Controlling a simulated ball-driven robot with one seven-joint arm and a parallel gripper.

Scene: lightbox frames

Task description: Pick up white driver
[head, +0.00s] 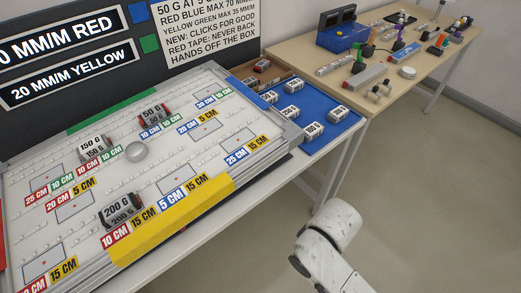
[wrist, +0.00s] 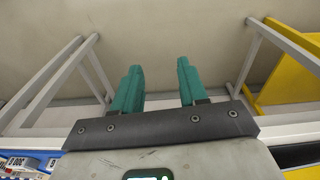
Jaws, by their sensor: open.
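Several small tools, some with coloured handles, stand and lie on the wooden table (head: 425,62) at the back right in the head view. They are too small for me to tell which one is the white driver. My gripper (wrist: 158,72) shows in the wrist view with its two green fingers apart and nothing between them. It faces the beige floor, away from the tools. In the head view only my white arm (head: 335,232) shows at the lower right, well short of the wooden table; the fingers are out of frame.
A white board (head: 160,181) with labelled weights fills the left. A blue tray (head: 318,146) of weights sits at its right end. A blue box (head: 342,38) stands on the wooden table's far left. The floor (head: 420,190) to the right is clear; table legs (wrist: 98,72) show in the wrist view.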

